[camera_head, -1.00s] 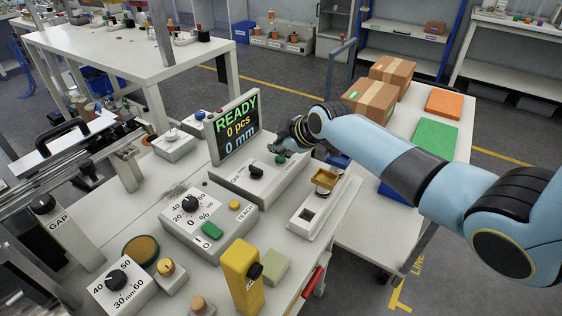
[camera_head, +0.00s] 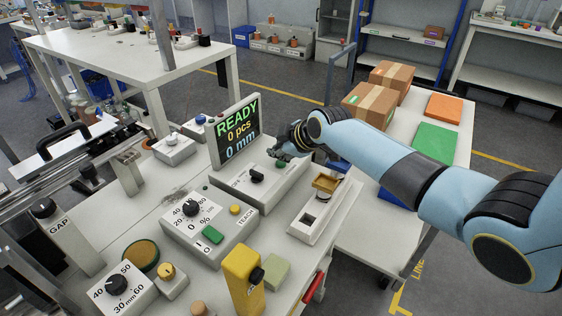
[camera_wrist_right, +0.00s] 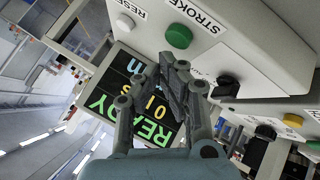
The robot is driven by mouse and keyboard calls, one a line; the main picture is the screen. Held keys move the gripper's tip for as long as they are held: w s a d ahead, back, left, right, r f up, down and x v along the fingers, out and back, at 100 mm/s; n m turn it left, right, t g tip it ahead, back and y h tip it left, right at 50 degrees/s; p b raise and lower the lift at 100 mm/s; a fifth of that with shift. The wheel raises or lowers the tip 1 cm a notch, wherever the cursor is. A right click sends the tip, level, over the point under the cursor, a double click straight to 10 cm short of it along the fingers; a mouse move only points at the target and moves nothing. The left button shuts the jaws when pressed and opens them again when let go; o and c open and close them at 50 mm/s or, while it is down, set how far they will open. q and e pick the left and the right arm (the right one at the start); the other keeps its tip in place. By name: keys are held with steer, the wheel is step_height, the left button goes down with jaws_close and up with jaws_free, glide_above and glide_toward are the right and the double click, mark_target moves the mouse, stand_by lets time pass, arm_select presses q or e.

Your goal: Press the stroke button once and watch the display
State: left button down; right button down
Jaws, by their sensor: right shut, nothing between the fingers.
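The green stroke button (camera_wrist_right: 179,36) sits on a white box below the printed word STROKE in the right wrist view. In the head view the button (camera_head: 281,163) shows small just below my right gripper (camera_head: 275,152). In the wrist view the shut, empty fingers (camera_wrist_right: 174,80) lie beside the button, with a visible gap in that picture; the exact distance is unclear. The display (camera_head: 238,131) stands upright behind the box and reads READY, 0 pcs, 0 mm. It also shows tilted in the wrist view (camera_wrist_right: 132,98), partly hidden by the fingers. My left gripper is not in view.
A black selector knob (camera_head: 257,175) is on the same box. A dial box (camera_head: 209,222) with a green button and a yellow TEACH button stands in front. A white fixture (camera_head: 315,212) is to the right. A yellow post (camera_head: 242,280) stands at the front edge.

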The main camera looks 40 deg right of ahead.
steer(key=shift+f, duration=0.15)
steer(key=shift+f+b, duration=0.3)
steer(key=shift+b, duration=0.05)
steer(key=shift+f+b, duration=0.4)
steer(key=shift+f, duration=0.15)
stand_by(0.9)
steer(key=shift+r, duration=0.15)
steer(key=shift+r+p, duration=0.85)
